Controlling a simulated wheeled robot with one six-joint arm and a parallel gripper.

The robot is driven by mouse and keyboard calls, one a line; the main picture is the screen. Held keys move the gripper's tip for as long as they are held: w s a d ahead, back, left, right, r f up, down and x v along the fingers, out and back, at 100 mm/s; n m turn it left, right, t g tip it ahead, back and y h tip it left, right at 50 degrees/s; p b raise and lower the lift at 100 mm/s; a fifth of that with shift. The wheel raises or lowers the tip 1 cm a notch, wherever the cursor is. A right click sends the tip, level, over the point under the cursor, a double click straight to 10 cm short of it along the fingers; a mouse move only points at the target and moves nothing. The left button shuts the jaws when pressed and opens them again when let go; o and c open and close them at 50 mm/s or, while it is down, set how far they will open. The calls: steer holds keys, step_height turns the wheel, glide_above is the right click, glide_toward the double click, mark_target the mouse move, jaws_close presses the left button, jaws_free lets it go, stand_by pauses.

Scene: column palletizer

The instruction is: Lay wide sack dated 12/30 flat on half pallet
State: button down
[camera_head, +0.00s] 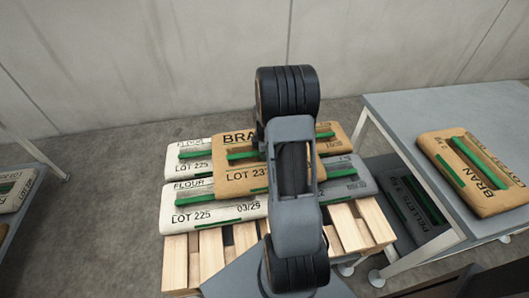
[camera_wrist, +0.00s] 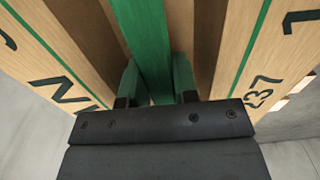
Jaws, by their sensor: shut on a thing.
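A wide tan sack marked BRAN and LOT 237 (camera_head: 230,178) lies level over the sacks on the half pallet (camera_head: 210,258) in the head view. The date at its upper right is too small to read for sure. My gripper (camera_wrist: 157,88) is shut on this sack's green strap (camera_wrist: 150,40) in the wrist view, with a finger on each side. In the head view my arm hides the gripper and the sack's middle. I cannot tell whether the sack touches the sacks below.
White FLOUR sacks (camera_head: 190,215) and a grey sack (camera_head: 350,185) lie on the pallet. A grey table (camera_head: 400,115) at right bears another BRAN sack (camera_head: 462,185), with a dark PELLETS sack (camera_head: 415,205) below. A rack (camera_head: 40,165) with sacks stands left. Bare slats show at the pallet's front.

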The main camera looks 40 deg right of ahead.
steer(key=c, duration=1.3)
jaws_free()
steer(key=o, duration=0.4)
steer(key=shift+r, duration=0.1)
step_height(320, 180, up, 13)
steer(key=p, duration=0.3)
steer(key=s+a+r+m+t, duration=0.1)
steer(key=s+a+r+m, duration=0.1)
steer(key=s+a+m, duration=0.2)
steer(key=s+a+r+m+t, duration=0.1)
steer(key=s+a+r+m, duration=0.2)
steer(key=a, duration=0.7)
steer(key=s+a+r+m+t, duration=0.1)
steer(key=s+a+r+m, duration=0.2)
steer(key=s+a+m, duration=0.2)
steer(key=shift+s+a+r+m, duration=0.1)
steer(key=shift+s+a+m, duration=0.15)
steer(key=shift+a, duration=0.2)
steer(key=shift+s+a+r+m, duration=0.1)
steer(key=shift+a+m, duration=0.15)
steer(key=shift+a, duration=0.2)
